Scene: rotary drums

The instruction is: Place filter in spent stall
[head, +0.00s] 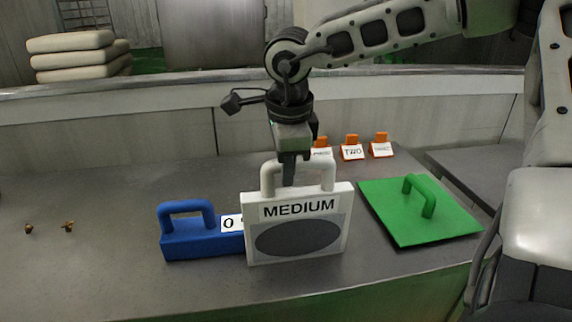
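A white, flat filter marked MEDIUM (335,213) with a dark oval face is upright near the middle of the table. Its white looped handle is on top. My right gripper (288,172) comes down from above and appears shut on the handle bar; one finger shows in front of the bar, and the other is mostly hidden. I cannot tell whether the filter's lower edge touches the table. No stall marked spent can be made out. My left gripper is not in view.
A blue block with a handle (185,240) stands left of the filter, its label partly covered. A green plate with a handle (400,225) lies at right. Orange pieces with labels (351,147) line the back. Two small brass-coloured bits (68,226) lie left. The table's left part is mostly clear.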

